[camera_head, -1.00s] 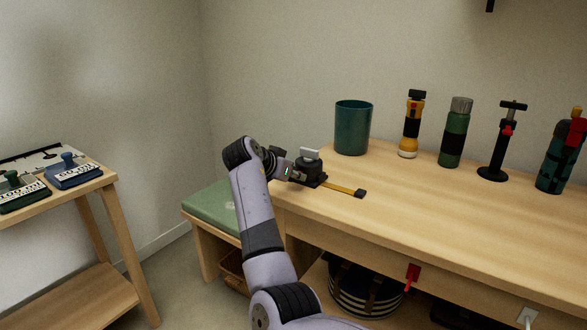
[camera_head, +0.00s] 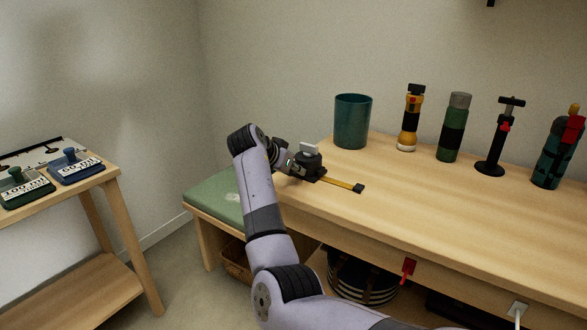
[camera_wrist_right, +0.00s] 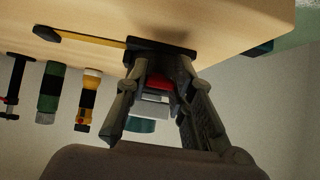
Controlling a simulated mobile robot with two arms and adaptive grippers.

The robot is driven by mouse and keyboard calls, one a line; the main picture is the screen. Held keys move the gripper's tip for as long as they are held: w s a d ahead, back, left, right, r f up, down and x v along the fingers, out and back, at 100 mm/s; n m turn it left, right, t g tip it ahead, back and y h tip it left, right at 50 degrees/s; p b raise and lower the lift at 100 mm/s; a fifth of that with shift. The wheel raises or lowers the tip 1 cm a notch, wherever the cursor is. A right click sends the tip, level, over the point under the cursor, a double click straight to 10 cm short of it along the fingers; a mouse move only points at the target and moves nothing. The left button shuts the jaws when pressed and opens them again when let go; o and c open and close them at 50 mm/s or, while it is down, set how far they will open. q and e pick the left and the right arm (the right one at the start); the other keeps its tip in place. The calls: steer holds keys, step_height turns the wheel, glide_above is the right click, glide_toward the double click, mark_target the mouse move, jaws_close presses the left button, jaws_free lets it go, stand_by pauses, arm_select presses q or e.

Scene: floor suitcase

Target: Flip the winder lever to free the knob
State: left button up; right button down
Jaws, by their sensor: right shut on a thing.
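The winder (camera_head: 306,164) is a small black box at the left end of the wooden workbench. A pale grey piece (camera_head: 309,148) stands on its top, and a yellow tape (camera_head: 338,184) with a black end runs from it to the right. My right gripper (camera_head: 288,162) reaches it from the left and is shut on it. In the right wrist view, the two fingers of my right gripper (camera_wrist_right: 157,84) flank a red part (camera_wrist_right: 158,82) and grey parts by the black base (camera_wrist_right: 160,47). The exact contact is hard to see. My left gripper is not in view.
A teal cup (camera_head: 352,121), a yellow-black flashlight (camera_head: 409,119), a green bottle (camera_head: 454,128) and other upright tools stand along the back of the workbench (camera_head: 440,215). Its middle is clear. A green-topped bench (camera_head: 212,203) is below left; a side table (camera_head: 112,178) stands further left.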

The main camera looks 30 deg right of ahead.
steer(key=c, duration=1.4)
jaws_free()
steer(key=shift+o, duration=0.2)
steer(key=v, duration=1.2)
